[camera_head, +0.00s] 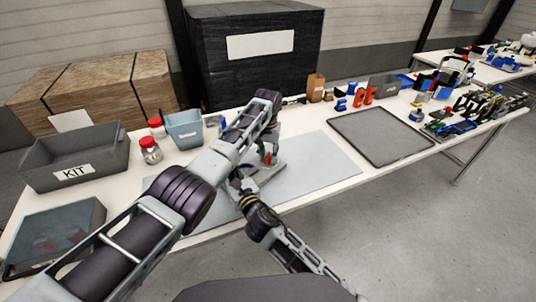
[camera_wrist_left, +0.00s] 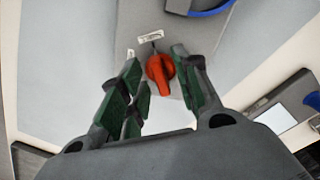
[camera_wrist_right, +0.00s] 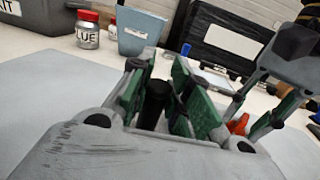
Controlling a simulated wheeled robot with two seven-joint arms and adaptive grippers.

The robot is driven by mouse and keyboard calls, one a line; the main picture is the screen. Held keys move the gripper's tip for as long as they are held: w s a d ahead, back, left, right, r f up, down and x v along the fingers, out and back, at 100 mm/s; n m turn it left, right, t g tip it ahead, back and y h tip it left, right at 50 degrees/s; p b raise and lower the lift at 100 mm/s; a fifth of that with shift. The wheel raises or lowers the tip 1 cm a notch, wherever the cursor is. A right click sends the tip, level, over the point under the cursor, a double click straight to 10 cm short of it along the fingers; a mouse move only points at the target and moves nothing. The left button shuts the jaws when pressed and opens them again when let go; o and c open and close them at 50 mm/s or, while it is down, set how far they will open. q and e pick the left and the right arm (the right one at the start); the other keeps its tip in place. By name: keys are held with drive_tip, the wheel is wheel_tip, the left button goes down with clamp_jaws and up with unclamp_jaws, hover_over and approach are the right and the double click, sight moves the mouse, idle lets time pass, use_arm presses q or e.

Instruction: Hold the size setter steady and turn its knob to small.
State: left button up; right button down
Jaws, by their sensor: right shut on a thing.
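The size setter (camera_head: 268,172) is a grey plate on the mat with a red knob (camera_wrist_left: 160,72). In the left wrist view the knob's pointer end angles to lower right, and a small white label lies beyond it. My left gripper (camera_wrist_left: 157,62) is open above the setter, its green-padded fingers on either side of the knob with gaps showing. My right gripper (camera_wrist_right: 158,72) is shut on a black upright post (camera_wrist_right: 156,102), which looks like the setter's handle. The knob also shows in the right wrist view (camera_wrist_right: 238,124). In the head view my left arm hides part of the setter.
A grey KIT bin (camera_head: 75,158), red-lidded jars (camera_head: 150,150) and a blue-grey bin (camera_head: 185,130) stand to the left. A dark tray (camera_head: 380,135) lies to the right, with helmet parts beyond it. The pale mat (camera_head: 325,160) right of the setter is clear.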

sight(268, 155)
use_arm(q)
drive_tip(key=shift+r, duration=0.1)
wheel_tip(268, 155, up, 12)
idle(0.9)
use_arm(e)
drive_tip(key=c, duration=1.3)
unclamp_jaws()
drive_tip(key=shift+o, duration=0.2)
drive_tip(key=v, duration=1.2)
drive_tip(key=shift+s+d, duration=0.1)
drive_tip(key=shift+d, duration=0.05)
